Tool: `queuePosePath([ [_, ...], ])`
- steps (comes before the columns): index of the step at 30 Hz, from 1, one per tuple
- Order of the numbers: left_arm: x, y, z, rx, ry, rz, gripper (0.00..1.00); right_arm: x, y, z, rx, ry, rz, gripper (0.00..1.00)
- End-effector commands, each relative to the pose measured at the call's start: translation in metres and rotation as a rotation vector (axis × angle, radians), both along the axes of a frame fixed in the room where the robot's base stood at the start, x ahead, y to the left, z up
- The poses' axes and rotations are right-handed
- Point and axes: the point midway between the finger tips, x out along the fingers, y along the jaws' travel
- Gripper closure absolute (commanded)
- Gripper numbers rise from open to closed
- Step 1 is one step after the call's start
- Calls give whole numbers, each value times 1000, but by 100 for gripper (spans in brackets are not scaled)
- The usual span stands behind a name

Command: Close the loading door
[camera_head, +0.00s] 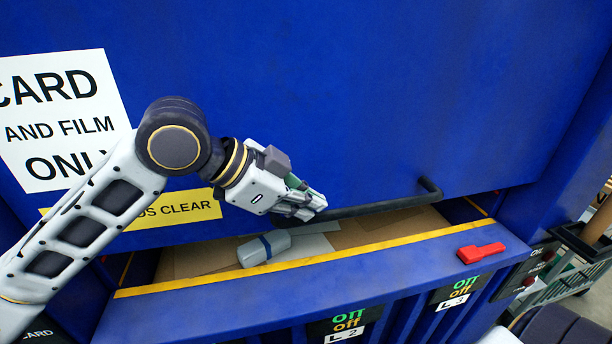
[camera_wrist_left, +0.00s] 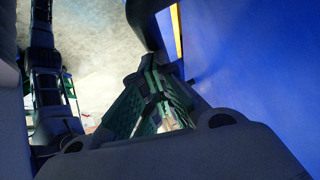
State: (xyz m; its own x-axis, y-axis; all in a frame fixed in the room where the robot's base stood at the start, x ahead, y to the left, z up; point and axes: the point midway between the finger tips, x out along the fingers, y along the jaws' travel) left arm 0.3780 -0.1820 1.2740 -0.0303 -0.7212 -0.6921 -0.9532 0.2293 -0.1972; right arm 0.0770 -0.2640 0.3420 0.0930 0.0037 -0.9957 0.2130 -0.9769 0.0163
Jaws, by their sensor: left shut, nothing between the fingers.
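The loading door (camera_head: 400,90) is a large blue panel that fills most of the head view. It is partly lowered, with a gap below its bottom edge above the sill. A dark bar handle (camera_head: 385,206) runs along its lower part. My left gripper (camera_head: 316,205) is shut and empty at the left part of the handle, in front of the door. I cannot tell whether it touches the bar. In the left wrist view its green-padded fingers (camera_wrist_left: 160,112) are together, beside the blue panel (camera_wrist_left: 245,70). My right gripper is not in view.
The blue sill has a yellow strip (camera_head: 330,255). Through the gap show cardboard (camera_head: 365,232) and a grey-blue packet (camera_head: 263,248). A red block (camera_head: 480,252) lies on the sill at right. A trolley (camera_head: 580,260) stands at far right.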

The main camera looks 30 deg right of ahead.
Motion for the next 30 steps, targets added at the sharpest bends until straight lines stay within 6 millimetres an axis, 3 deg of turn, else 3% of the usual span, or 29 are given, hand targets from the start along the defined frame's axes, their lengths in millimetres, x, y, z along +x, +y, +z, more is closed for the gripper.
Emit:
queuePosePath([
  [1,0,1,-25,12,8,0,100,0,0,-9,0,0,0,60],
  [7,0,2,-84,14,10,1,100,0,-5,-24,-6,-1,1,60],
  [15,0,2,-157,12,9,1,100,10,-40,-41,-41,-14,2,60],
  [22,0,2,-193,12,6,2,100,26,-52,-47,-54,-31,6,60],
  [30,1,1,-204,11,5,1,100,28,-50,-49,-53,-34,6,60],
])
